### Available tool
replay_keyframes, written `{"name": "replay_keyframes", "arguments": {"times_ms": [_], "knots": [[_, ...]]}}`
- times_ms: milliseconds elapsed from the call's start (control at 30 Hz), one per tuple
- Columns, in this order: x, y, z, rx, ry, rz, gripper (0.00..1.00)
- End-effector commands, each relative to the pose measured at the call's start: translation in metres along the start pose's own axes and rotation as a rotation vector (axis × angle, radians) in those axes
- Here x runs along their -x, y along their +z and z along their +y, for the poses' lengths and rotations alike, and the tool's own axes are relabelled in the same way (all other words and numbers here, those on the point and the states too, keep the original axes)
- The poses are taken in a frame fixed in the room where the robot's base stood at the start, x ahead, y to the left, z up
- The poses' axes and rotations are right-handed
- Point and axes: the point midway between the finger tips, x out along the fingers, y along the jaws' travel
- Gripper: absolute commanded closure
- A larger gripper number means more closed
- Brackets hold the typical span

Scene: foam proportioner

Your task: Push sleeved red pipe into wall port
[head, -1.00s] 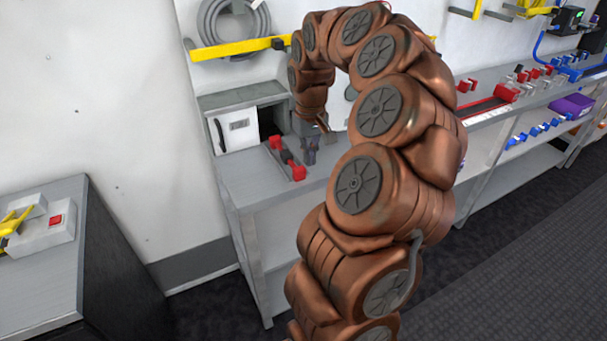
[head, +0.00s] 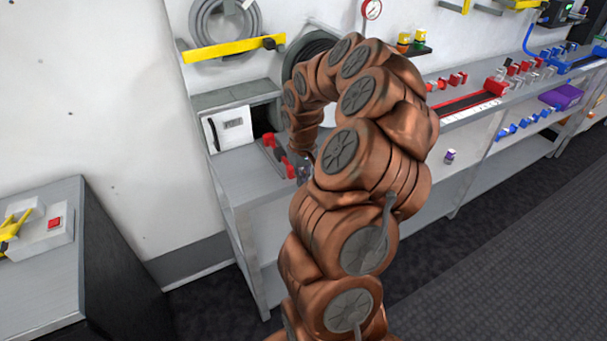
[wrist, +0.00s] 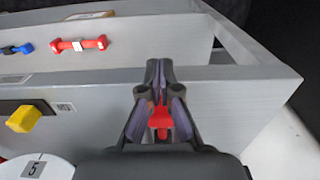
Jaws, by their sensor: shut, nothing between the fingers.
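My gripper (wrist: 159,66) points at the bench edge in the wrist view, its fingertips together and empty. In the head view it shows in part (head: 301,172), low at the bench's front edge and mostly behind my arm. A red piece (wrist: 159,117) shows in the gap between the finger bases, not gripped; its full shape is hidden. In the head view a red-ended piece (head: 283,147) lies on the bench just left of my gripper. A dark round fitting (head: 300,50) on the wall may be the port; my arm covers part of it. I cannot tell which red piece is the sleeved pipe.
A grey box with a white door (head: 231,127) stands left on the bench. A red piece with a white middle (wrist: 78,45) and a blue one (wrist: 15,49) lie on the lower shelf. A yellow knob (wrist: 23,119) is at left. The floor before the bench is clear.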

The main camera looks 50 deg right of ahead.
Motion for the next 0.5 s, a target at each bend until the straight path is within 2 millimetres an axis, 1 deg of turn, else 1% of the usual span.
{"name": "replay_keyframes", "arguments": {"times_ms": [200,500], "knots": [[0.003,-0.018,0.000,0.000,0.002,0.002,1.00],[0.001,-0.032,0.000,0.001,0.001,0.000,1.00]]}}
